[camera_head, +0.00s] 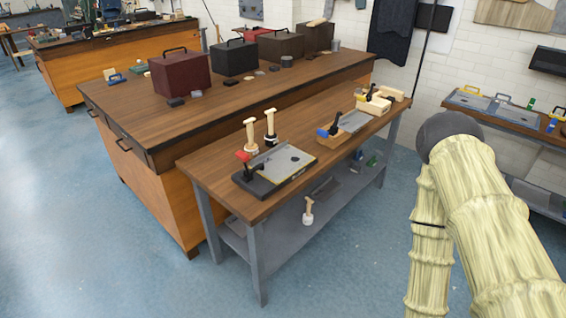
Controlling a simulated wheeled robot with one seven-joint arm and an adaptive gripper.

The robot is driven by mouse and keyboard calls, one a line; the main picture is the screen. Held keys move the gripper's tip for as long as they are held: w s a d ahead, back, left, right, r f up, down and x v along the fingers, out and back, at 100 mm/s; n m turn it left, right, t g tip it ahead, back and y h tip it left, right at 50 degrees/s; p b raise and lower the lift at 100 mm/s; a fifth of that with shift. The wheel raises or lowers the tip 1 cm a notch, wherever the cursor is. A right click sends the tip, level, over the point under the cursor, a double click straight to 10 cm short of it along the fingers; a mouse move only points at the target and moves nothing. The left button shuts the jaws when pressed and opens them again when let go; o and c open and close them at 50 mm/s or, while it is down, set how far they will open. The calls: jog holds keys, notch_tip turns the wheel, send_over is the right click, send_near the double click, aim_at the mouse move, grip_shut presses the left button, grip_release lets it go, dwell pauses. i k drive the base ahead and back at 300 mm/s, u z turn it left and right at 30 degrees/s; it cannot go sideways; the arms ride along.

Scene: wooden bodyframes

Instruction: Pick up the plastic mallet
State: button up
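Several mallet-like tools are in view, and I cannot tell for sure which is the plastic mallet. A third, with a white head (308,218), is lower down by the bench's grey lower shelf (285,222). My arm fills the right side, and my gripper is out of view.
A dark-based fixture with a grey plate (284,161) lies in front of the upright tools. More fixtures (352,121) line the bench's far end. A larger bench (130,112) with toolboxes stands directly behind. Blue floor is clear at left and front.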

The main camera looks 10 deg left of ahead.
aim_at(307, 219)
jog(key=u, duration=0.35)
jog(key=k, duration=0.45)
jog(key=z, duration=0.35)
jog(key=i, duration=1.2)
jog(key=u, duration=0.6)
jog(key=i, duration=0.3)
jog(key=u, duration=0.45)
